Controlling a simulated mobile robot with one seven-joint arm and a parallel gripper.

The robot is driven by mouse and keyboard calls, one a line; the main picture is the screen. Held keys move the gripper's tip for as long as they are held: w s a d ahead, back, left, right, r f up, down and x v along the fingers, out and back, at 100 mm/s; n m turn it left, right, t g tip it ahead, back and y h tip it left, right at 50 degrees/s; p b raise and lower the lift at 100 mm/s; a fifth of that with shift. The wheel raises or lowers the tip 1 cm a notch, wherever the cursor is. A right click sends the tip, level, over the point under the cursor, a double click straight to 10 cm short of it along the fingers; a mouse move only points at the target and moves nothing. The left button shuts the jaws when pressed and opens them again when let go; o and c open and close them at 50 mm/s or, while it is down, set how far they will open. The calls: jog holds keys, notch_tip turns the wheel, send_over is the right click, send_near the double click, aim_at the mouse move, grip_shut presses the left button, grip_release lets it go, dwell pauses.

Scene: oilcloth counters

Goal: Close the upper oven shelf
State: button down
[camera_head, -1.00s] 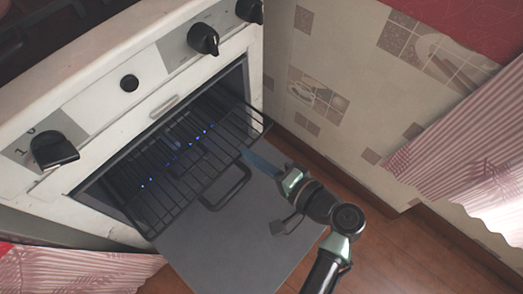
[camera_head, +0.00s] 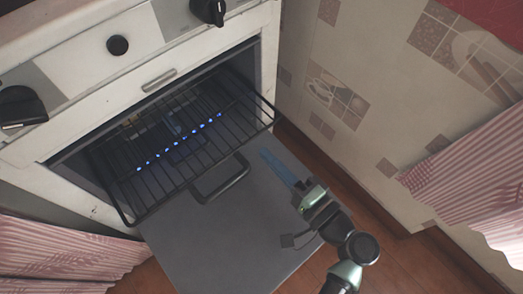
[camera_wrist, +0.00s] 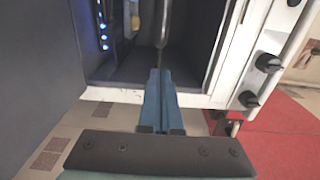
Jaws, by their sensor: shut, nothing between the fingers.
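The upper oven shelf (camera_head: 250,110) is a black wire rack, pulled partly out of the white oven (camera_head: 70,115) over the lowered door. Its dark bars also show edge-on in the wrist view (camera_wrist: 163,25). My gripper (camera_head: 266,156) has blue fingers pressed together and holds nothing. In the head view it is to the right of the rack's front edge, above the door's right side, with a visible gap. In the wrist view my fingers (camera_wrist: 157,75) point toward the rack's bar and the oven opening; whether they touch the bar is unclear.
The grey oven door (camera_head: 225,235) hangs open with a dark handle (camera_head: 222,180) below the rack. Black knobs (camera_head: 209,10) are on the oven's front panel. A tiled wall (camera_head: 345,100) and pink striped curtains (camera_head: 470,185) are at the right. Brown floor shows between.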

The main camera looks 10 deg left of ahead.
aim_at(211, 99)
jog(key=shift+b+x, duration=0.35)
jog(key=shift+x, duration=1.15)
jog(key=b+x, duration=0.2)
jog(key=x, duration=1.4)
jog(key=shift+w+a+b, duration=0.25)
jog(key=shift+a+b, duration=0.05)
jog(key=shift+b, duration=0.05)
jog(key=shift+w+a+r, duration=0.25)
jog(key=shift+a, duration=0.05)
